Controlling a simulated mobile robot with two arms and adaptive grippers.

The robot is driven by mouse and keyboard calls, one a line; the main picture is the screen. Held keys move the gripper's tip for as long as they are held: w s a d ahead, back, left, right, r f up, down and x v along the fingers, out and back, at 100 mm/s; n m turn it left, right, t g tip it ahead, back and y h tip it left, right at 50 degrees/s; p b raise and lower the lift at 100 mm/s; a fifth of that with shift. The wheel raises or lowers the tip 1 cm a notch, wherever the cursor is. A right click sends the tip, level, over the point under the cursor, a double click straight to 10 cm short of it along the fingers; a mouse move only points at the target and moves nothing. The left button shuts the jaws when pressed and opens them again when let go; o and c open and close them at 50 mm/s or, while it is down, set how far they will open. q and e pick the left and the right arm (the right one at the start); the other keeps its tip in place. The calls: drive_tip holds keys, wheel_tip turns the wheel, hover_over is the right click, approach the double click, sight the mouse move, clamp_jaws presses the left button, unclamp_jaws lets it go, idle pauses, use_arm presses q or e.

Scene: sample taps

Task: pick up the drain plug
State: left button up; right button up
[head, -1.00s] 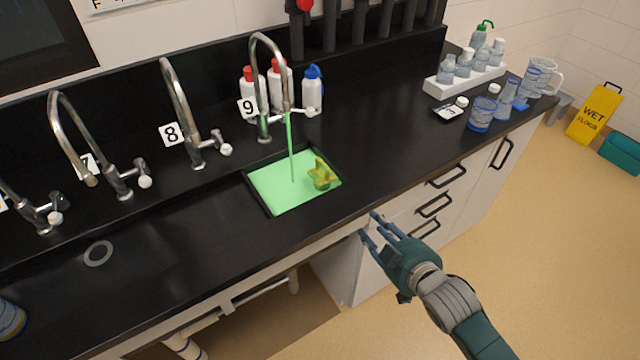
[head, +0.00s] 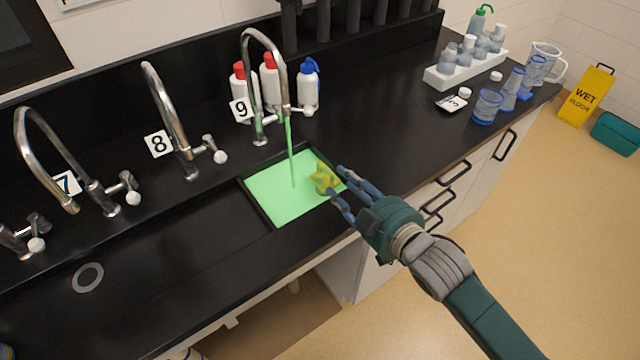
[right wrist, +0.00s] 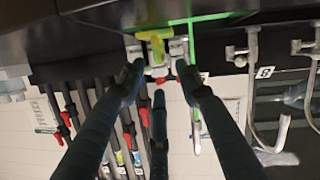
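A yellow piece with a raised handle-like part, which I take to be the drain plug (head: 323,178), is at the right side of the sink basin (head: 262,210), in bright green liquid. Its lower part is hard to make out. My right gripper (head: 336,181) is open, with its fingertips over the basin's right edge, close beside the plug. In the right wrist view the yellow plug (right wrist: 155,40) shows just beyond the spread fingers of the gripper (right wrist: 160,70), and nothing is between them. I cannot tell whether a fingertip touches it. My left gripper is not in view.
Tap 9 (head: 248,65) runs a green stream into the basin, left of the plug. Bottles (head: 308,85) stand behind it. Tap 8 (head: 165,110) is further left. The black counter (head: 385,125) right of the basin is clear up to the glassware.

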sight(327, 170)
drive_tip(key=x, duration=0.2)
drive_tip(key=shift+w+a, duration=0.15)
drive_tip(key=shift+w, duration=0.1)
drive_tip(key=shift+w+a+f, duration=0.1)
drive_tip(key=shift+w+a, duration=0.15)
drive_tip(key=shift+w, duration=0.2)
drive_tip(key=shift+w+a+f+p, duration=0.1)
drive_tip(key=shift+w+a+p, duration=0.1)
drive_tip(key=shift+w+p, duration=0.15)
drive_tip(key=p+x, duration=0.1)
drive_tip(key=x, duration=0.2)
drive_tip(key=shift+w+a, duration=0.15)
drive_tip(key=shift+a, duration=0.05)
drive_tip(key=shift+w+a+f, duration=0.25)
drive_tip(key=shift+w+a, duration=0.05)
drive_tip(key=shift+w, duration=0.1)
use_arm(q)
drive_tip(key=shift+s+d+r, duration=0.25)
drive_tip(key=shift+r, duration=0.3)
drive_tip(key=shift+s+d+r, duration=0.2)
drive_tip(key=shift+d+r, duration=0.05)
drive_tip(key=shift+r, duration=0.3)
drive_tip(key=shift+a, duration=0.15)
use_arm(e)
clamp_jaws()
